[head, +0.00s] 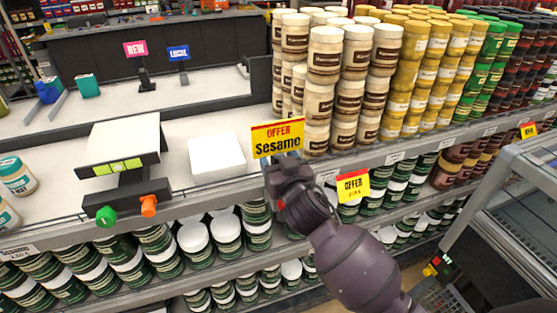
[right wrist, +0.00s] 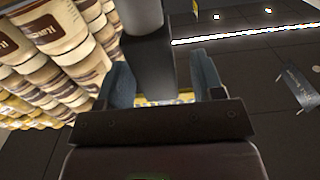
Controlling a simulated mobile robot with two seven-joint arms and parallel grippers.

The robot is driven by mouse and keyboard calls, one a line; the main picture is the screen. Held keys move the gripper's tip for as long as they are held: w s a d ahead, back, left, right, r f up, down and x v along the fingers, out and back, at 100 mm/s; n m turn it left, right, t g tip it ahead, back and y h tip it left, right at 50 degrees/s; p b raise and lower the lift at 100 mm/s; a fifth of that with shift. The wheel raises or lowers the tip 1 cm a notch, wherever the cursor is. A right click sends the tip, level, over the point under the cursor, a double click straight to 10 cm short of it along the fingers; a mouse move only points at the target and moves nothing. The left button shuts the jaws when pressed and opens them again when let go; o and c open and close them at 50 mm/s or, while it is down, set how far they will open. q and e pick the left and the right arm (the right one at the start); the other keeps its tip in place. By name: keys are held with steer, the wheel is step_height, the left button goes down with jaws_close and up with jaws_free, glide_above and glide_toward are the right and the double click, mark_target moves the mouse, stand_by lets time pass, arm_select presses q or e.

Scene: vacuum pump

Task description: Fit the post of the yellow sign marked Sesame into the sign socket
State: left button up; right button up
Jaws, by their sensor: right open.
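The yellow Sesame sign (head: 278,138), with a red OFFER band, stands almost upright at the shelf's front edge in the head view. My right gripper (head: 284,165) is directly below it and hides its post. In the right wrist view my right gripper (right wrist: 165,80) is open, with a dark block (right wrist: 150,65) between its two blue-grey fingers. A grey cylinder (right wrist: 140,15) shows above that block. A thin yellow strip (right wrist: 165,97) shows behind the fingers. I cannot tell whether the post is in the sign socket. My left gripper is not in view.
Stacked cream-lidded jars (head: 340,70) stand right behind the sign. A white box (head: 217,156) and a device with green and orange knobs (head: 122,165) stand left. Another yellow offer sign (head: 353,186) is on the shelf front. A grey metal frame (head: 500,190) stands at right.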

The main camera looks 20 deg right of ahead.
steer(key=shift+s, duration=0.15)
steer(key=shift+s, duration=0.25)
steer(key=s, duration=1)
steer(key=shift+d+b, duration=0.2)
steer(key=shift+b, duration=0.15)
